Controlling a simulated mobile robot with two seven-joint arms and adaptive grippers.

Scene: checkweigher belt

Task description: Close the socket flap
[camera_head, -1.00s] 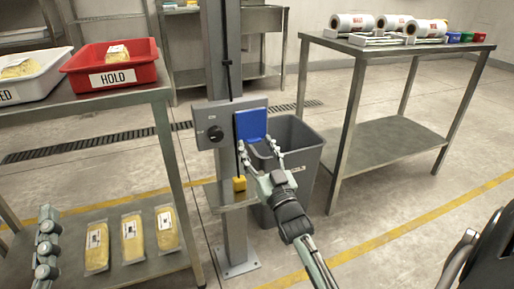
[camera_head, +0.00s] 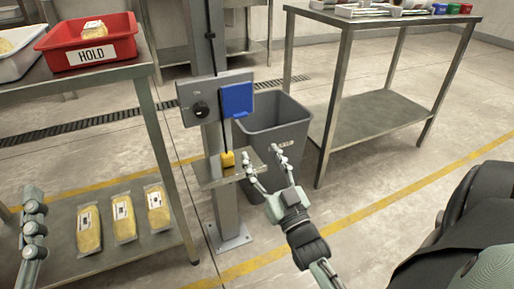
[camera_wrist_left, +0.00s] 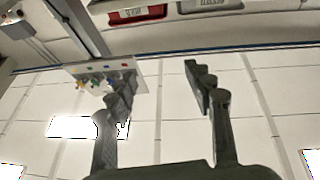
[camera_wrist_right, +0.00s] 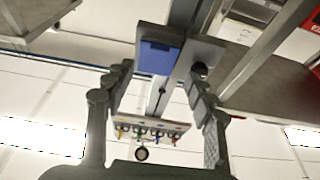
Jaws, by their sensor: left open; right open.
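The socket flap (camera_head: 237,100) is a blue square plate on the right part of a grey panel (camera_head: 187,95) on a steel column. I cannot tell whether it lies fully flat. It also shows blue in the right wrist view (camera_wrist_right: 158,57). My right gripper (camera_head: 263,160) is open and empty, below and a little right of the flap, apart from it. Its fingers frame the column in the right wrist view (camera_wrist_right: 158,90). My left gripper (camera_head: 33,208) is at the far left, beside the lower shelf; in its wrist view it is open and empty (camera_wrist_left: 160,75).
A yellow plug (camera_head: 227,159) sits on a small ledge (camera_head: 210,178) under the panel, beside a black cable. A grey bin (camera_head: 262,135) stands right behind. The left table carries a red HOLD tray (camera_head: 90,55); its lower shelf (camera_head: 85,265) holds yellow packs.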

